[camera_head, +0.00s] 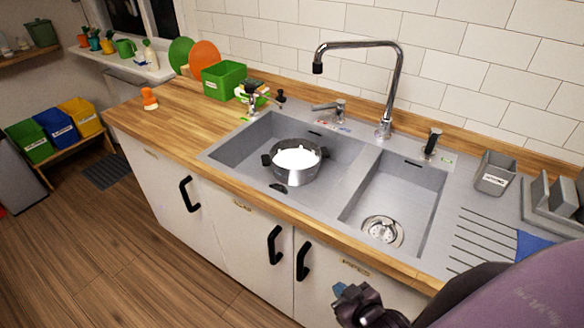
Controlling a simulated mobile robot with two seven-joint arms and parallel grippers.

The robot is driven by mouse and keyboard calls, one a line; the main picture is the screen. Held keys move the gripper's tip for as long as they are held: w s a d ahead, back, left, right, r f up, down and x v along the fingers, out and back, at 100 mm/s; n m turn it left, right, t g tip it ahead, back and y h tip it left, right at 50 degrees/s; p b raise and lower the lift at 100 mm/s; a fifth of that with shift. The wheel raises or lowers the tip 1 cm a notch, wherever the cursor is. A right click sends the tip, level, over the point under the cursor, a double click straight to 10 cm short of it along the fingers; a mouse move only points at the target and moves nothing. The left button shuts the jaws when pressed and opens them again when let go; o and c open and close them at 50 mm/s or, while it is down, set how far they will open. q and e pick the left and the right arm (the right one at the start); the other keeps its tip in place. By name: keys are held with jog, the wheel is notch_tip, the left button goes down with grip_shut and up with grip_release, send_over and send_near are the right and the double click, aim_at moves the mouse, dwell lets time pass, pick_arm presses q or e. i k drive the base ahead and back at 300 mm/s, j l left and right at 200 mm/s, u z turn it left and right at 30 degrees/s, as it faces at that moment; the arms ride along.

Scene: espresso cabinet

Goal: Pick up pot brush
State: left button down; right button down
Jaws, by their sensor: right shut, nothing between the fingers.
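I cannot pick out the pot brush with certainty. A small group of cleaning items (254,93) stands at the back left corner of the sink, too small to tell apart. A small orange object (149,98) stands alone on the left of the wooden counter. My right gripper (342,290) is at the bottom of the view, in front of the cabinet doors and below the counter edge. It is shut and empty, well apart from these items. My left gripper is not in view.
A metal pot (292,176) with white contents sits in the left sink basin (240,148). A tall tap (388,90) rises behind the basins. A green box (223,80) stands at the back left. A grey holder (494,173) stands right. The left counter has free room.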

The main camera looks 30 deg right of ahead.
aim_at(150, 102)
jog(key=z, duration=0.45)
jog(key=i+j+z, duration=0.2)
jog(key=j+z, duration=0.25)
jog(key=i+j+z, duration=0.2)
jog(key=j, duration=0.15)
jog(key=i+j+z, duration=0.1)
jog(key=j, duration=0.45)
jog(key=i+j+z, duration=0.1)
jog(key=j, duration=0.5)
jog(key=j+z, duration=0.1)
jog(key=j, duration=0.5)
jog(key=i, duration=0.05)
